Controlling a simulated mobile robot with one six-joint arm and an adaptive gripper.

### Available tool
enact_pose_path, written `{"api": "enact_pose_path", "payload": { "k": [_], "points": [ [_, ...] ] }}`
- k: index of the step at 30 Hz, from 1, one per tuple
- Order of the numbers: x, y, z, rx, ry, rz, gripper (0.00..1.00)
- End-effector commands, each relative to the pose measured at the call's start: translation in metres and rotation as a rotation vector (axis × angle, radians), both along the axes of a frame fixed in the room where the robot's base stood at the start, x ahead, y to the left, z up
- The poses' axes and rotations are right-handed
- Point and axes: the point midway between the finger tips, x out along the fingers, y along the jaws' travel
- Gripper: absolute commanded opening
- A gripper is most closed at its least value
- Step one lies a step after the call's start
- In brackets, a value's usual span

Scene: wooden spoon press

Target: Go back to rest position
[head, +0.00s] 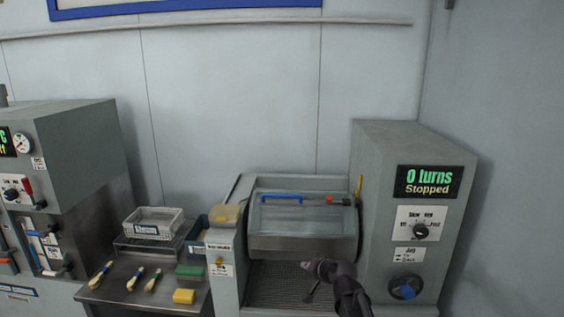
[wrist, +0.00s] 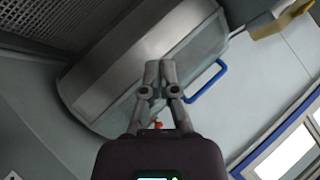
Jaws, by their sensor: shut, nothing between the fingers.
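My gripper (head: 316,268) is at the lower middle of the head view, in front of the drum machine. Its dark arm comes up from the bottom edge. In the wrist view my gripper (wrist: 159,72) has its two fingers together with nothing between them. I cannot tell how far the fingers are from the drum.
A control cabinet (head: 386,160) stands right of the drum; its display (head: 429,182) reads "0 turns Stopped". Another machine (head: 70,150) stands far left.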

Motion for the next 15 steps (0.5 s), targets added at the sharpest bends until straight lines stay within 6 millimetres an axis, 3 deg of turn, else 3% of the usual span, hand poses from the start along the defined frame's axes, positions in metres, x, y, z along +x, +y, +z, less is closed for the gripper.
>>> {"api": "enact_pose_path", "payload": {
  "k": [8,15],
  "points": [
    [-0.076,-0.019,-0.054,-0.279,0.282,0.174,0.0],
    [-0.146,-0.056,-0.083,-0.498,0.559,0.261,0.0]
  ]
}}
